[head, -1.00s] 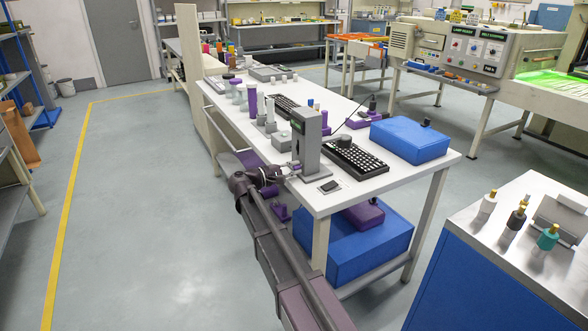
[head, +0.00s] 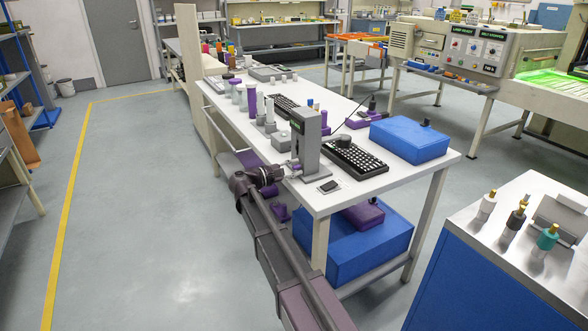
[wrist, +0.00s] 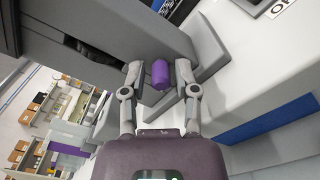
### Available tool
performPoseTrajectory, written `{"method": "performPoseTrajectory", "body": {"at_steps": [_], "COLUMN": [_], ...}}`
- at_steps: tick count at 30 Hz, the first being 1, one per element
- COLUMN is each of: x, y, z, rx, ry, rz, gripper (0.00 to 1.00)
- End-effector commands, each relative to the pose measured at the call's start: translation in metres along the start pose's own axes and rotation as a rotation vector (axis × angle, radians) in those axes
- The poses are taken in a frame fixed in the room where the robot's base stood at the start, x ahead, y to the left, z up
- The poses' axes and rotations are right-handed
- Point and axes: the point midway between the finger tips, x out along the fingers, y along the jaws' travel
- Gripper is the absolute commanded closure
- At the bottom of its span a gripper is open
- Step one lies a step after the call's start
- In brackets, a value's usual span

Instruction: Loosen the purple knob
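The purple knob (wrist: 160,75) is a short cylinder in the upper middle of the wrist view, against a grey upright device. My gripper (wrist: 159,68) is open, with one finger on each side of the knob. A gap shows between each fingertip and the knob, so I see no contact. In the head view the grey device (head: 306,142) stands at the near edge of the white table, and my gripper (head: 284,175) reaches its lower left side. The knob is too small or hidden to make out there.
A black keyboard (head: 355,160) and a blue box (head: 410,140) lie to the right on the white table (head: 350,195). A small black pad (head: 328,186) lies near the device. Cylindrical containers stand farther back. The floor (head: 150,220) to the left is clear.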

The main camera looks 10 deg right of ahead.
Motion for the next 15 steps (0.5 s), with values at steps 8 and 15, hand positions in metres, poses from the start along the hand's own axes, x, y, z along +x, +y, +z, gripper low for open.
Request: {"method": "performPoseTrajectory", "body": {"at_steps": [8,15], "x": [-0.0011,-0.0045], "y": [-0.0006,-0.0008], "z": [0.0,0.0], "rx": [0.001,0.001], "ry": [0.001,0.002], "rz": [-0.001,-0.002], "gripper": [0.43,0.43]}}
